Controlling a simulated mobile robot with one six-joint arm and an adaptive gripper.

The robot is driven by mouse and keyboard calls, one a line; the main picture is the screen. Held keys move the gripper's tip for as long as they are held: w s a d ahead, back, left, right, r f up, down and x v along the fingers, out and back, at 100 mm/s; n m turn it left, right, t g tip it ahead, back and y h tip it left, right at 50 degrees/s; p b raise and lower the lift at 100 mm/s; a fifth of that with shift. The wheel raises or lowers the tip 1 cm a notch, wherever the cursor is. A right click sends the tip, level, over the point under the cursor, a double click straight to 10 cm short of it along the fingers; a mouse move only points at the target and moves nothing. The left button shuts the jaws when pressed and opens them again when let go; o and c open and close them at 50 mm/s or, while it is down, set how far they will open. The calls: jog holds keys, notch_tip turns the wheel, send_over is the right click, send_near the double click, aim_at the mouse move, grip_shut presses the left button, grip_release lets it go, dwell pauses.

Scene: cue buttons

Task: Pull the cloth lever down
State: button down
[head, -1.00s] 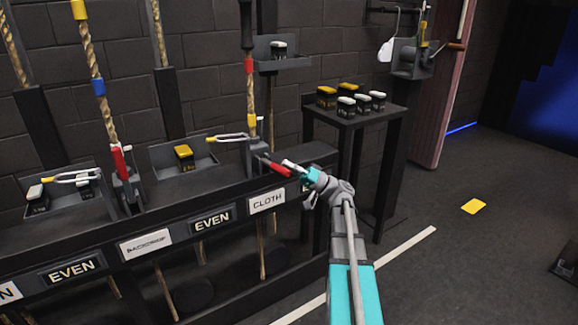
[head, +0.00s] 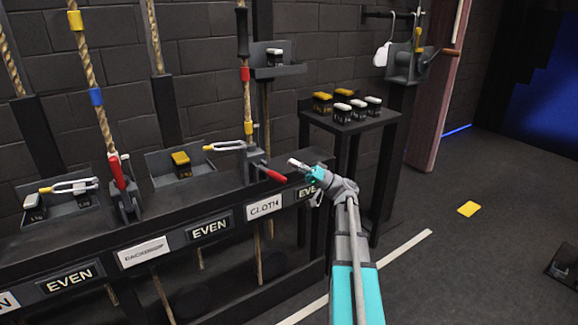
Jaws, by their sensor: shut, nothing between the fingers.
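The cloth lever (head: 271,174) has a red handle and stands above the white CLOTH label (head: 264,207). Its handle points outward and slightly down to the right, away from the rope. My gripper (head: 294,162) is just above and right of the handle's end. It is shut and empty, and a small gap shows between it and the handle. A rope (head: 247,100) with red and yellow bands rises behind the lever.
The backdrop lever (head: 117,172) stands upright to the left, above the BACKDROP label (head: 143,252). A yellow-tipped fork (head: 225,146) sits by the cloth rope. A black side table (head: 377,123) with several weights stands to the right. Open floor lies beyond it.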

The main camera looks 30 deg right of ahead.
jog(key=d+f+b, duration=0.5)
jog(key=shift+s+d+f, duration=0.15)
jog(key=shift+s+f, duration=0.1)
jog(key=shift+s, duration=0.15)
dwell(0.6)
jog(key=a+f+g+h+p, duration=0.1)
jog(key=a+f+g+h, duration=0.2)
jog(key=a, duration=0.5)
jog(key=w+a+f+g+h+p, duration=0.1)
jog(key=a+f+g, duration=0.1)
jog(key=a+f, duration=0.35)
jog(key=a+f+g+h+p, duration=0.1)
jog(key=a+f+g+h, duration=0.15)
jog(key=a, duration=0.65)
jog(key=s+a+f+g+h+p, duration=0.55)
jog(key=s+a+f+h, duration=0.35)
jog(key=s+a+h, duration=0.3)
notch_tip(320, 180, up, 38)
jog(key=d+h+p, duration=0.1)
jog(key=p, duration=3.6)
jog(key=shift+s+d+g+p, duration=0.2)
jog(key=shift+s+g+p, duration=0.1)
jog(key=shift+s+g, duration=0.1)
